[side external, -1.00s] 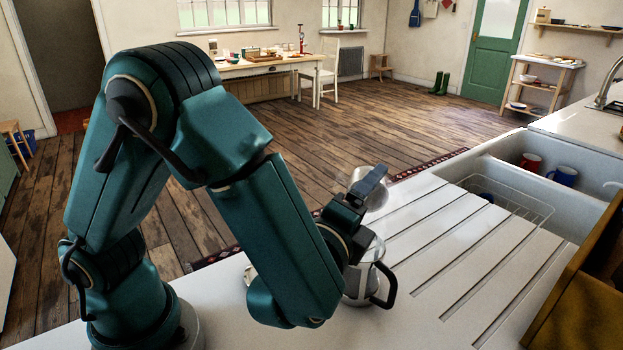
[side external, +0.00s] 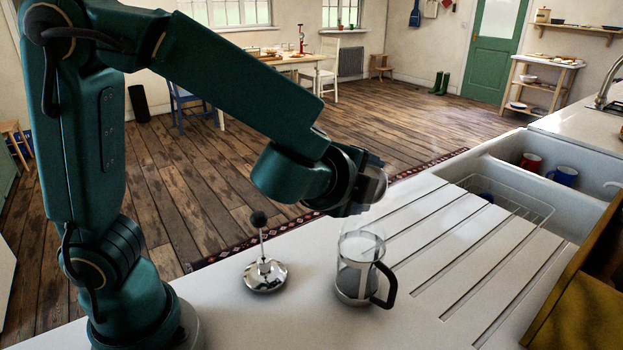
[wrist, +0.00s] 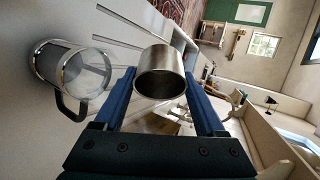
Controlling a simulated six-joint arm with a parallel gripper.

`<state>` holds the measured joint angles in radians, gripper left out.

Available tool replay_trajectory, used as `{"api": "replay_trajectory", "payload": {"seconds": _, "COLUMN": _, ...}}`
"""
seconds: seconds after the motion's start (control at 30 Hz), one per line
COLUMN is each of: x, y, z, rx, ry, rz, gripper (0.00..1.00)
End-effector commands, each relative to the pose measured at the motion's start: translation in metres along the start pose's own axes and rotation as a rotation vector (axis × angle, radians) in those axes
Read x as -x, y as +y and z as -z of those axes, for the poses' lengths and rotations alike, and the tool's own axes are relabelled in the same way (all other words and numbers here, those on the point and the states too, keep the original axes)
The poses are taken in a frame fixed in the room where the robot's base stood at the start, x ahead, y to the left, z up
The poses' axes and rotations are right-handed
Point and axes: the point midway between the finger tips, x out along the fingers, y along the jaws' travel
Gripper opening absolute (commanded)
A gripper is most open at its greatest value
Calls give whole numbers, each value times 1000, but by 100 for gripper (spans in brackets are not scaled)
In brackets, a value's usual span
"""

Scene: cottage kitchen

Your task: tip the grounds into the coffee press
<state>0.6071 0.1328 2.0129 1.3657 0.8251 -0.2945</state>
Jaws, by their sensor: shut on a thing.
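My gripper (side external: 364,200) is shut on a metal cup (wrist: 160,78), held between its two blue fingers in the wrist view. The cup is tilted well over from upright. Its inside looks dark, and I cannot tell whether grounds are in it. In the side view the gripper partly hides the cup. The coffee press (side external: 358,272) stands upright and open on the counter, just below my gripper. It is a glass beaker in a metal frame with a black handle; it also shows in the wrist view (wrist: 72,72). I cannot tell what is inside it.
The plunger lid (side external: 265,277), with a black knob, stands on the counter left of the press. The grooved drainboard (side external: 470,250) right of the press is clear. Beyond it is a sink with a wire rack (side external: 510,205), a red mug (side external: 530,162) and a blue mug (side external: 562,176).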

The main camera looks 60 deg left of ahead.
Motion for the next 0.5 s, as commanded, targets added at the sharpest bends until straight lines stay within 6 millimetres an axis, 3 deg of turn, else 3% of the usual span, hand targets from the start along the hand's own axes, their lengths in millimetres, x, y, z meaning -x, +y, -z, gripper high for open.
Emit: {"api": "replay_trajectory", "payload": {"seconds": 0.5, "x": -7, "y": -1, "z": -4, "rx": 104, "ry": 59, "rz": -210, "gripper": 19}}
